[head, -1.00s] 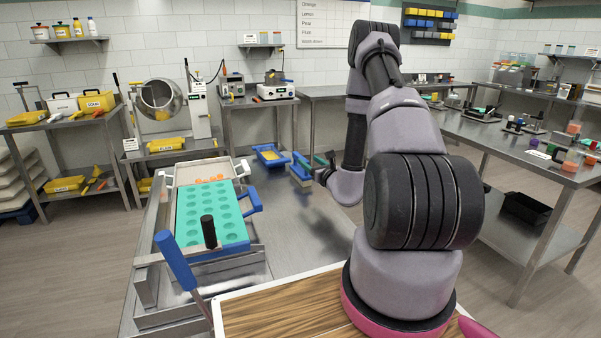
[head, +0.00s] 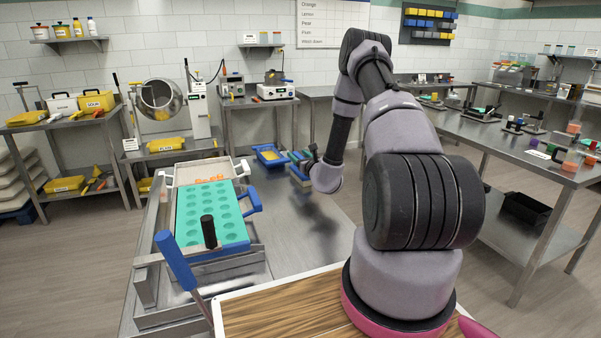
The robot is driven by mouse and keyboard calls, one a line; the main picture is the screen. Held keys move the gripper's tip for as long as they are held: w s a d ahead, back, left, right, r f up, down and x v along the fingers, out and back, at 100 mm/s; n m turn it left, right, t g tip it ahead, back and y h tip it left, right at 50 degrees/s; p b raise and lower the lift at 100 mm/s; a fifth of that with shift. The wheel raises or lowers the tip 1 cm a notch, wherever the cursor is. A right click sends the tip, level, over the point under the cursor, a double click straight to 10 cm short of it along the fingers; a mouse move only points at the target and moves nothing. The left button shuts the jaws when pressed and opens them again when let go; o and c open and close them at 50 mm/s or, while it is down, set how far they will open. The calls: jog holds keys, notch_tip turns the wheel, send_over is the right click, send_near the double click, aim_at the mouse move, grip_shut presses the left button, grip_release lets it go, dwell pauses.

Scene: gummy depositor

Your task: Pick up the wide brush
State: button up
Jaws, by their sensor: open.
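What looks like the wide brush (head: 297,170), a small blue piece with a pale edge below it, lies on the far part of the steel table, right of the blue tray. It is small in view and partly overlapped by dark parts near my wrist. My gripper (head: 313,153) is at the end of my arm, just right of and close to the brush. It is open, though its fingers are small and partly hidden by my wrist. I cannot tell whether the brush lies between them or touches them.
A green mould tray (head: 214,215) stands in the depositor frame on the left. A blue tray (head: 268,155) with yellow contents lies left of the brush. A blue-handled tool (head: 175,260) sticks up at the front left. The table's middle (head: 300,240) is clear.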

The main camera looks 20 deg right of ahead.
grip_shut()
dwell(1.4)
